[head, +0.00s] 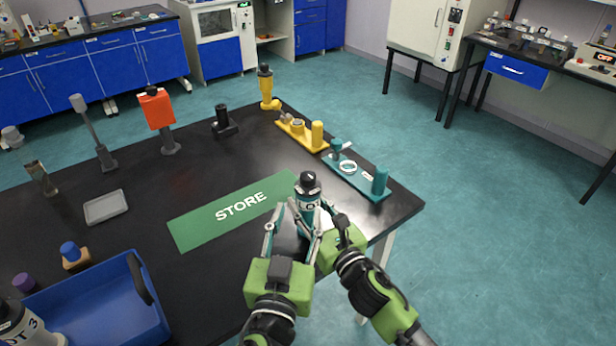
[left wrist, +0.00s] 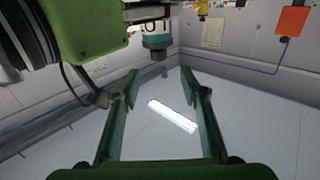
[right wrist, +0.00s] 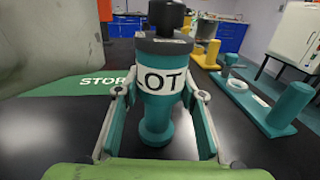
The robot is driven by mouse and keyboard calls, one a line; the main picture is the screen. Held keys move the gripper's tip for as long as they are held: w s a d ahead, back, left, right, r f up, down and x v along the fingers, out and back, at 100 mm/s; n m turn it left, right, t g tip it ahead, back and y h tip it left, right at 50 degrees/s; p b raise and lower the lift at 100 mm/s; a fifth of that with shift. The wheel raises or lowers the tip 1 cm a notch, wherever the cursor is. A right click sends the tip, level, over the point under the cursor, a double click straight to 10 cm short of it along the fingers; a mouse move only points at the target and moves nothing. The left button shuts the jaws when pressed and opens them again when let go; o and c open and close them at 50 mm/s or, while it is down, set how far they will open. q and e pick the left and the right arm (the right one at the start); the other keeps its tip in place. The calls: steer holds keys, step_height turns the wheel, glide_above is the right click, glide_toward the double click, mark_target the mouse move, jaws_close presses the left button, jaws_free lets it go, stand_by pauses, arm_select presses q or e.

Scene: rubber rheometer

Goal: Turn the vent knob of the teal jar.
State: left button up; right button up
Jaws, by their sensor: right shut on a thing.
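The teal jar (head: 305,222) has a white LOT label and a dark cap. Its black vent knob (head: 307,179) is on top, also seen in the right wrist view (right wrist: 168,17). My right gripper (right wrist: 160,97) is shut on the body of the jar, one finger on each side, and the jar is upright. My left gripper (left wrist: 158,80) is open and empty. In the left wrist view, which is upside down, the knob (left wrist: 156,54) hangs beyond the left fingertips, between their lines. Whether the jar's base touches the table is unclear.
A green STORE mat (head: 200,232) lies on the black table (head: 160,185) left of the jar. A teal stand (head: 365,187) and a yellow stand (head: 303,138) stand behind. A blue crate (head: 110,320) is at front left. The table's right edge is close to the jar.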

mark_target(307, 183)
arm_select(q)
steer(key=w, duration=0.4)
steer(key=w+d, duration=0.1)
steer(key=w, duration=0.3)
steer(key=w+d, duration=0.1)
steer(key=w, duration=0.2)
steer(key=shift+w, duration=0.4)
jaws_close()
